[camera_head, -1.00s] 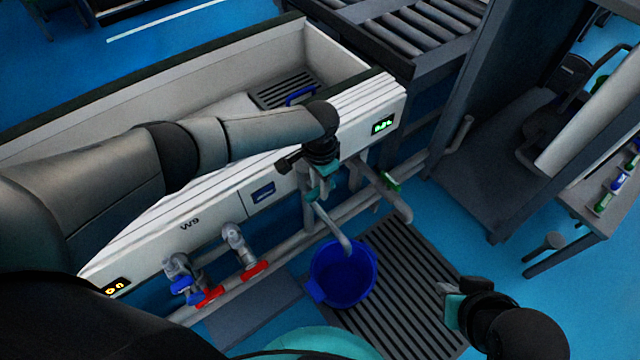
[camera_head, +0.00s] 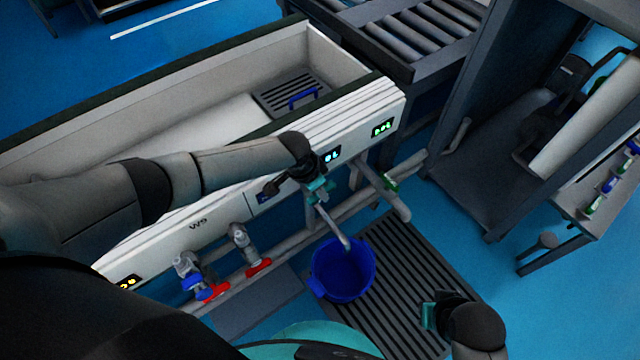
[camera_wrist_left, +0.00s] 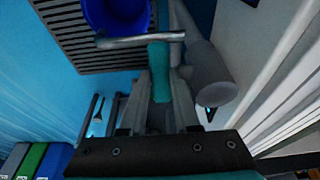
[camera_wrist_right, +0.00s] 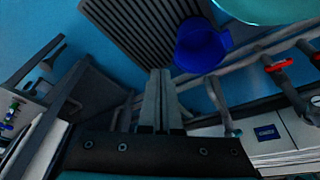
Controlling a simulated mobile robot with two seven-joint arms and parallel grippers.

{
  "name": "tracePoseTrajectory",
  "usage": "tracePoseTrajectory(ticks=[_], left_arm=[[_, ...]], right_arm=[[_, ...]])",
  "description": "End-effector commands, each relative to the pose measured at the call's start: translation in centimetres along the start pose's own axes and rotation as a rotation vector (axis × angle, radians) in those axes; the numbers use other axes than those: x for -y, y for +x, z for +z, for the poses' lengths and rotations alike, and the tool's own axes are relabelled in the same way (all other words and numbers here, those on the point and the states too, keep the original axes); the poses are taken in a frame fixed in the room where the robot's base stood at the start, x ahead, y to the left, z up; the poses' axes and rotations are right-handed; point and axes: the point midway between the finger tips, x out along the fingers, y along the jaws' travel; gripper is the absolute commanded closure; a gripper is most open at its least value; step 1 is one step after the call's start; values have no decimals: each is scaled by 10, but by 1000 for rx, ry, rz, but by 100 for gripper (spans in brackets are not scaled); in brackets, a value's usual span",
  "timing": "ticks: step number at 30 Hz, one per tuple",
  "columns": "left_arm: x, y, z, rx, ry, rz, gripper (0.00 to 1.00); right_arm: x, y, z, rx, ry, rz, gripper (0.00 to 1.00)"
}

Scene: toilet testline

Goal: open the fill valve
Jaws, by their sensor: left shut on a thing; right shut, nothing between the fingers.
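My left gripper (camera_head: 318,188) is at the pipework on the front of the white tank (camera_head: 220,215). In the left wrist view its fingers (camera_wrist_left: 160,85) are shut on a teal handle (camera_wrist_left: 158,58) beside a grey pipe. A thin spout (camera_head: 333,222) runs from there down to the blue bucket (camera_head: 343,282). I cannot tell by marking which is the fill valve. My right gripper (camera_head: 430,315) is shut and empty, low at the right; it also shows in the right wrist view (camera_wrist_right: 158,85).
The bucket stands on a dark slatted grate (camera_head: 410,255). Small lit displays (camera_head: 383,129) sit on the tank front. A dark frame (camera_head: 480,185) and a side table (camera_head: 570,225) stand at the right. Blue floor between grate and table is clear.

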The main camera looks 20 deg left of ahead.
Motion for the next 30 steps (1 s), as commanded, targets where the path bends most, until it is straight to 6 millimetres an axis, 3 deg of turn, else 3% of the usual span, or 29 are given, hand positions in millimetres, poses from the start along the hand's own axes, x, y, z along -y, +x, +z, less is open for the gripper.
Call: tracePoseTrajectory(ticks=[10,30], left_arm=[[-1,2,9,-227,-1,1,100],[0,4,12,-473,0,0,100]], right_arm=[[1,10,7,14,-1,-1,100],[-2,-36,-19,-59,2,4,100]])
